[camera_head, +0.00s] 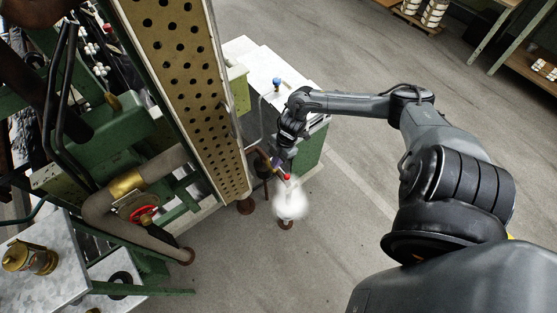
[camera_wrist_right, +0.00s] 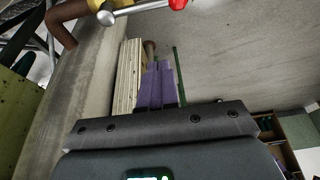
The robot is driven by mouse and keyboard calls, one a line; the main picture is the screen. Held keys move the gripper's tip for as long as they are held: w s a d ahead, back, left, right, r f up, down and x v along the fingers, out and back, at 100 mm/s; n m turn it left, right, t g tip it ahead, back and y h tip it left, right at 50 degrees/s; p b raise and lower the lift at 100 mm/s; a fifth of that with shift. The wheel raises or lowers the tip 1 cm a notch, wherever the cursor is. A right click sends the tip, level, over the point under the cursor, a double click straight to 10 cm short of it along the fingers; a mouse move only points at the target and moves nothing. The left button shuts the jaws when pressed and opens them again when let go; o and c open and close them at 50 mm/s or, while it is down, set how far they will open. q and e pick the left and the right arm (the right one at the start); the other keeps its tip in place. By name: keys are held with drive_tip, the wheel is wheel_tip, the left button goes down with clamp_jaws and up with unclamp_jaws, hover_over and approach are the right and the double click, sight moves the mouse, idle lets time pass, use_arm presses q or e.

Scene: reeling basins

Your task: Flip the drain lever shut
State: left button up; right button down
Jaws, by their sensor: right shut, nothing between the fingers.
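The drain lever shows at the top of the right wrist view as a metal bar (camera_wrist_right: 140,10) with a ball at its left end and a red tip (camera_wrist_right: 178,4). It joins a yellow brass fitting (camera_wrist_right: 97,4) on a brown pipe. In the head view its red tip (camera_head: 287,177) sits just above a white cloud of spray or steam (camera_head: 291,200). My right gripper (camera_head: 276,161) is close to the lever; its purple fingers (camera_wrist_right: 160,64) are shut and empty. In the wrist view a gap shows between fingertips and lever; contact cannot be told. My left gripper is out of view.
The long perforated basin panel (camera_head: 185,80) runs left of my right gripper. A red handwheel (camera_head: 144,215) sits on a pipe at lower left. A white-topped bench (camera_head: 255,60) with a blue-topped item (camera_head: 277,82) stands behind. The floor (camera_head: 335,220) at right is open.

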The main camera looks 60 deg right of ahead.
sight(280, 169)
drive_tip(key=f+b, duration=0.1)
drive_tip(key=f, duration=0.4)
drive_tip(key=d+f+b, duration=0.1)
drive_tip(key=f, duration=0.1)
drive_tip(key=shift+s+d+f+b, duration=0.1)
drive_tip(key=shift+s+f+b, duration=0.2)
drive_tip(key=shift+s+d, duration=0.1)
